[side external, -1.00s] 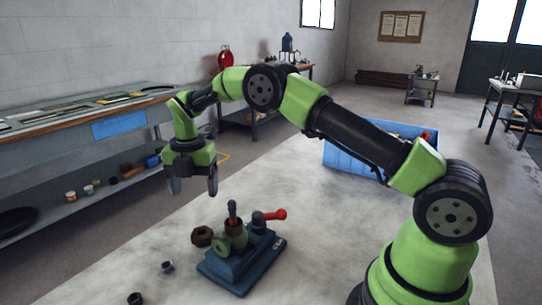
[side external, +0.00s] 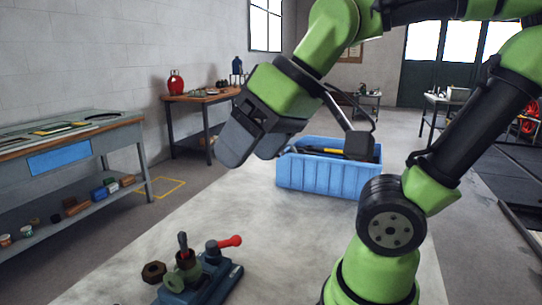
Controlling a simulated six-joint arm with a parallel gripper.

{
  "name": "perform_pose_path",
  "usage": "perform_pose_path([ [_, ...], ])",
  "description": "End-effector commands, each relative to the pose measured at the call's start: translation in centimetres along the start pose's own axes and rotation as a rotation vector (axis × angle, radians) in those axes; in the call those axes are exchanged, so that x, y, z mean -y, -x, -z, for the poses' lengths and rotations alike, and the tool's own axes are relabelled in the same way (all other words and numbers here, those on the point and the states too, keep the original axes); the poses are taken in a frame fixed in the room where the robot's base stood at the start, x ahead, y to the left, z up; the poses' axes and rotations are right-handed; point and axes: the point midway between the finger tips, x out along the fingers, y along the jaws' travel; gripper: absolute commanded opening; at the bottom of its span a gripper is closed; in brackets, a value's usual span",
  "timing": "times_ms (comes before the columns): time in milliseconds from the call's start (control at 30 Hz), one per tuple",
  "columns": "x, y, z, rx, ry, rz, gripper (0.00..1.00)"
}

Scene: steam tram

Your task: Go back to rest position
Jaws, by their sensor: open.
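My gripper (side external: 252,150) is raised high above the pale worktable, tilted down to the left, with its grey fingers open and nothing seen between them. Below it, at the lower left of the table, stands a blue vise-like fixture (side external: 222,272) with a red-knobbed lever (side external: 230,241) and a green valve-like part (side external: 183,276) on it. A brown hex nut (side external: 153,272) is beside the green part. My gripper is well apart from all of these.
A blue crate (side external: 325,175) with tools inside stands on the table behind my gripper. A workbench (side external: 75,150) with a lower shelf runs along the left wall. A wooden side table (side external: 205,97) holds a red lantern-like object (side external: 176,82). The middle of the table is clear.

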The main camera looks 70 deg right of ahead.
Motion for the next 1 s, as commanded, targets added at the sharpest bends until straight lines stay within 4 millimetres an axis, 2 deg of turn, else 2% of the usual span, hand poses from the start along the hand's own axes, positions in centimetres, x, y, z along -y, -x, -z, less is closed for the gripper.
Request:
perform_pose_path([
  [100,-0.2,0.3,-2.0,-0.036,-0.141,0.017,0.75],
  [200,-0.3,0.3,-2.7,-0.047,-0.196,0.023,0.75],
  [1000,-0.3,0.3,-2.7,-0.046,-0.207,0.024,0.75],
])
